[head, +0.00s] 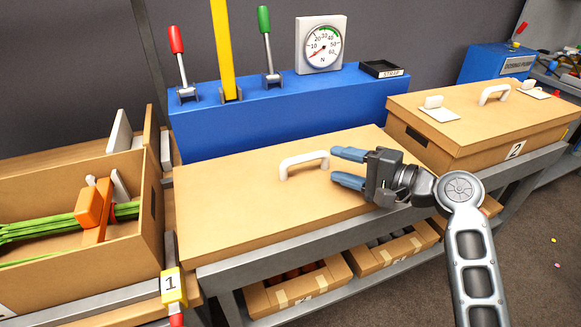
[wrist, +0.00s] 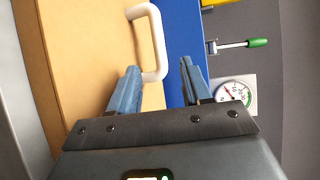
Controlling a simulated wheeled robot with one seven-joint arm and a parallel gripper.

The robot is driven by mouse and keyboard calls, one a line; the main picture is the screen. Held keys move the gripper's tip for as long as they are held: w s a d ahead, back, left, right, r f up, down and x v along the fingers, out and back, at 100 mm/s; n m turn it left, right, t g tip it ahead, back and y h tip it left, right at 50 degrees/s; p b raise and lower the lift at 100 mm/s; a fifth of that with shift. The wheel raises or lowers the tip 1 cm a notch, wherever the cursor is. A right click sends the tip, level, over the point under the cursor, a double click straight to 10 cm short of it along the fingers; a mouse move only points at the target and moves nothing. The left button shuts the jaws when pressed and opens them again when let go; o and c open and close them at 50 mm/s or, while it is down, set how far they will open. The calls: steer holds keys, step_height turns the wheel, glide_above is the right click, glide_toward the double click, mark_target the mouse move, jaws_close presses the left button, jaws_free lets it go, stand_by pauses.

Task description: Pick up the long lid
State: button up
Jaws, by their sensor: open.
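The long lid (head: 237,222) is a flat brown cardboard panel lying on the grey bench in front of the blue machine. A white arched handle (head: 303,163) stands on it. My gripper (head: 340,167) is open, its two blue fingers pointing left toward the handle from just right of it. In the wrist view, the handle (wrist: 157,45) lies ahead of and between the fingertips (wrist: 158,72), close to the left finger. The lid's surface (wrist: 90,60) fills the left of that view. I cannot tell whether a finger touches the handle.
A box with green stems (head: 70,230) and an orange tool stands at left. A lidded box marked 2 (head: 480,135) stands at right. The blue machine (head: 290,110) with levers and a gauge (head: 321,45) rises behind. Cartons (head: 295,285) sit on the lower shelf.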

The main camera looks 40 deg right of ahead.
mark_target(316, 158)
steer(key=shift+x, duration=1.2)
steer(key=p+x, duration=0.1)
steer(key=x, duration=0.4)
steer(key=shift+w, duration=0.35)
jaws_close()
